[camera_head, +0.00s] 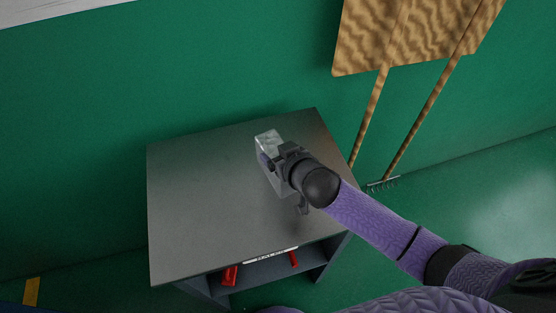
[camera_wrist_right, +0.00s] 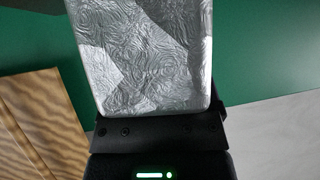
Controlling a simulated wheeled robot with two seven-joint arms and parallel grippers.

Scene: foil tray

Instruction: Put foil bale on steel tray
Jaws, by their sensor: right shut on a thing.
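The foil bale (camera_head: 268,140) is a silvery, crinkled block over the grey table top in the head view. In the right wrist view the foil bale (camera_wrist_right: 145,55) fills the upper middle. My right gripper (camera_head: 277,161) is shut on it, with the dark jaw (camera_wrist_right: 158,132) across its lower end. The gripper and wrist hide part of the bale in the head view. I cannot tell whether the bale touches the table. I cannot make out a separate steel tray in either view. My left gripper is not in view.
The grey table (camera_head: 195,190) has a bare top on the left and front. Its front edge carries a white label (camera_head: 270,255), with red items (camera_head: 230,275) below on a shelf. A wood-patterned board on legs (camera_head: 400,40) stands behind right, against the green surroundings.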

